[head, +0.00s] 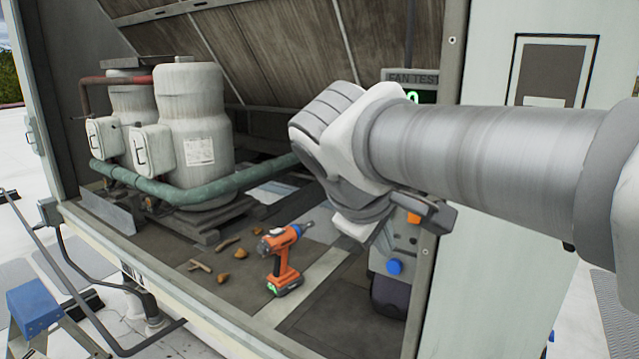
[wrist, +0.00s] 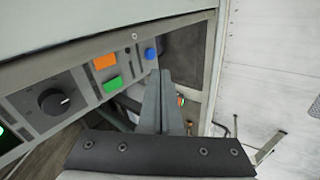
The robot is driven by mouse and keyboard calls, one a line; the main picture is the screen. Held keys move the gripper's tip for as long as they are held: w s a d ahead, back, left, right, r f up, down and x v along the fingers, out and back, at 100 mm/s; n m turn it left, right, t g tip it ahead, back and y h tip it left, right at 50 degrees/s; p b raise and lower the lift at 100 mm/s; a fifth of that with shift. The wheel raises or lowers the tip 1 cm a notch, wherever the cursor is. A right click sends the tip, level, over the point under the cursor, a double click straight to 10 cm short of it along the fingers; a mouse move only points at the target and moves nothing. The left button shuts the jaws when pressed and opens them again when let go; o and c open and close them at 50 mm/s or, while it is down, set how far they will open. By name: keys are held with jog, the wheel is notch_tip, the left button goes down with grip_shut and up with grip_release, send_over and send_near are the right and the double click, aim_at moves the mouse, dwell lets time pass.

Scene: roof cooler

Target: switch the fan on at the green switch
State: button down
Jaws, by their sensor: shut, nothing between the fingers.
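The green switch (wrist: 112,84) shows in the wrist view on the grey control panel (wrist: 82,78), just below an orange switch (wrist: 104,61). My gripper (wrist: 160,74) is shut and empty, its fingers pointing at the panel's right part. In that picture the fingertips lie right of the green switch and just below a blue button (wrist: 150,53). I cannot tell whether they touch the panel. In the head view my arm hides the green switch and the fingers; the orange switch (head: 413,217) and the blue button (head: 394,266) show beside it.
A black knob (wrist: 55,100) sits left of the switches. A FAN TEST display (head: 413,77) with a green digit is partly hidden behind my arm. An orange drill (head: 282,259) and small debris lie on the cabinet floor. Tanks and a green pipe (head: 205,188) stand at left.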

jog(key=w+a+r+n+t+h+p, duration=0.1)
jog(key=w+a+r+n, duration=0.1)
jog(key=w+a+r, duration=0.2)
notch_tip(320, 180, up, 2)
jog(key=shift+w, duration=0.35)
jog(key=shift+d+f, duration=0.1)
jog(key=r+p+x, duration=0.1)
jog(key=x, duration=0.5)
jog(key=w+d+r+p+x, duration=0.1)
jog(key=x, duration=0.6)
jog(key=shift+w+p, duration=0.3)
jog(key=shift+f, duration=0.1)
